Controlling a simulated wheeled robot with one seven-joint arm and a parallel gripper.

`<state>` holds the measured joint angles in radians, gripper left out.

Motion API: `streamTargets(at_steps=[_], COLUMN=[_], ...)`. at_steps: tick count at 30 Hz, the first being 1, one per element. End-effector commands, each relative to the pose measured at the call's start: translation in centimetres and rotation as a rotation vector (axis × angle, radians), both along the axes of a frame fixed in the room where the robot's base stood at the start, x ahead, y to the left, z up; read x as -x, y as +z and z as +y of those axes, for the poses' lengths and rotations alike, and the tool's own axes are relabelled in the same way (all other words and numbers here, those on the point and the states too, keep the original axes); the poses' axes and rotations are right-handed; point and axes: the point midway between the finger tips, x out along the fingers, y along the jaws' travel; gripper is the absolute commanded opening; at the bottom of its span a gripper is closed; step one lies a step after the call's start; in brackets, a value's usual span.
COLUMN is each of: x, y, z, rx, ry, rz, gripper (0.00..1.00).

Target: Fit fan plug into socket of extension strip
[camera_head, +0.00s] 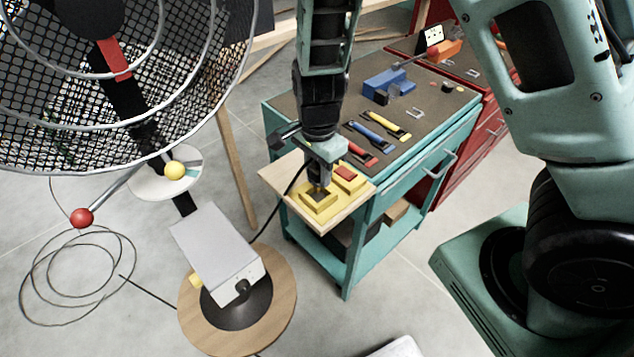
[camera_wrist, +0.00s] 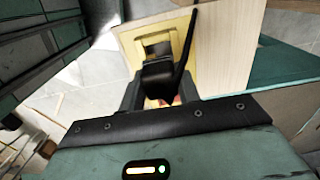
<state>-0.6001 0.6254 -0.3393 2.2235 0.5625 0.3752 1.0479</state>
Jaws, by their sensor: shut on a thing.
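The extension strip is a pale wooden board (camera_head: 279,178) with yellow raised sockets at the corner of the teal cart. The near socket (camera_head: 318,203) is yellow; the one behind it carries a red piece (camera_head: 349,173). My gripper (camera_head: 320,180) points down over the near socket, shut on the black fan plug (camera_wrist: 158,75). A black cable (camera_wrist: 189,42) rises from the plug. In the wrist view the plug overlaps a yellow socket frame (camera_wrist: 157,40). Whether its prongs touch or enter the socket is hidden. The fan (camera_head: 110,85) stands at the left, its cable reaching my gripper.
The fan's grey box (camera_head: 215,245) sits on a round wooden base (camera_head: 190,325). The teal cart's top holds several coloured tools (camera_head: 372,134) and a blue vise (camera_head: 388,82). A red cabinet (camera_head: 463,165) stands behind. Loose cable (camera_head: 75,275) coils on the floor.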

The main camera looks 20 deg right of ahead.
Motion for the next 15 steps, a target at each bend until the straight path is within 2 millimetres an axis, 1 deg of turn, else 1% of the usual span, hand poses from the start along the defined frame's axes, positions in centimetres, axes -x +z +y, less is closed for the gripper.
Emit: streamTargets(at_steps=[5, 10, 12, 15], x=[0.0, 0.0, 0.0, 0.0], y=[-1.4, -3.8, -4.2, -4.1], z=[0.0, -0.1, 0.0, 0.0], rx=[0.0, 0.0, 0.0, -0.001], ry=[-0.001, -0.002, -0.001, 0.0], rz=[0.001, 0.002, 0.0, -0.002], gripper=[0.09, 0.09, 0.09, 0.09])
